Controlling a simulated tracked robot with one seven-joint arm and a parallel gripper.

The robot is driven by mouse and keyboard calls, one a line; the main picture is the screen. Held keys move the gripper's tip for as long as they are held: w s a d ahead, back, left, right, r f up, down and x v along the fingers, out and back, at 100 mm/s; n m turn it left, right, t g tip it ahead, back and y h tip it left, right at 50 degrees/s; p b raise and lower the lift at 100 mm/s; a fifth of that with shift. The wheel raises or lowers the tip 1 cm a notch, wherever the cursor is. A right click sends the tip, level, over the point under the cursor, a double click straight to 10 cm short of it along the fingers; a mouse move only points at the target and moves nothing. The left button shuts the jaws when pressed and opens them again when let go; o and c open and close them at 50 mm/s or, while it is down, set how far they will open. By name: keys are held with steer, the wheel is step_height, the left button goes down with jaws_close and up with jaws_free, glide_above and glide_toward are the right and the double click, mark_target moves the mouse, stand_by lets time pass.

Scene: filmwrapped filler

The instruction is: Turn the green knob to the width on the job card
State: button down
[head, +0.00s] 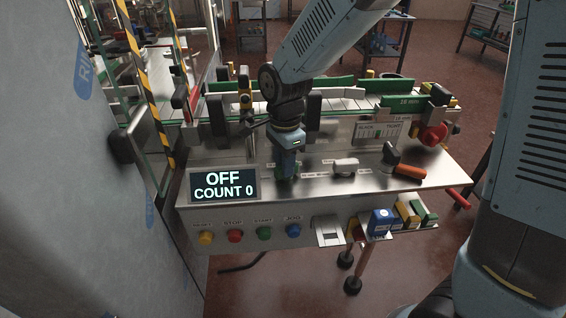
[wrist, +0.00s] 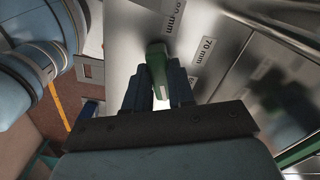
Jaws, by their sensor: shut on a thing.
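The green knob (wrist: 157,66) sits between the two dark blue fingers of my gripper (wrist: 158,88) in the wrist view. My gripper is shut on it, with its far end showing beyond the fingertips. A printed "70 mm" label (wrist: 203,51) lies right of the knob, and another "mm" label, partly cut off, lies above it. I cannot make out a job card for certain.
The display (head: 223,186) reads "OFF" and "COUNT 0". Coloured buttons (head: 264,233) line the front face. A pale knob (head: 345,166) and an orange-handled lever (head: 407,171) stand right of my gripper. Small boxes (head: 380,222) sit on the front shelf.

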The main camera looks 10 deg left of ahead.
steer(key=shift+s+f, duration=0.1)
steer(key=shift+s, duration=0.05)
steer(key=c, duration=1.2)
jaws_free()
steer(key=shift+o, duration=1.2)
steer(key=shift+r, duration=0.2)
step_height(320, 180, up, 14)
steer(key=shift+f, duration=0.25)
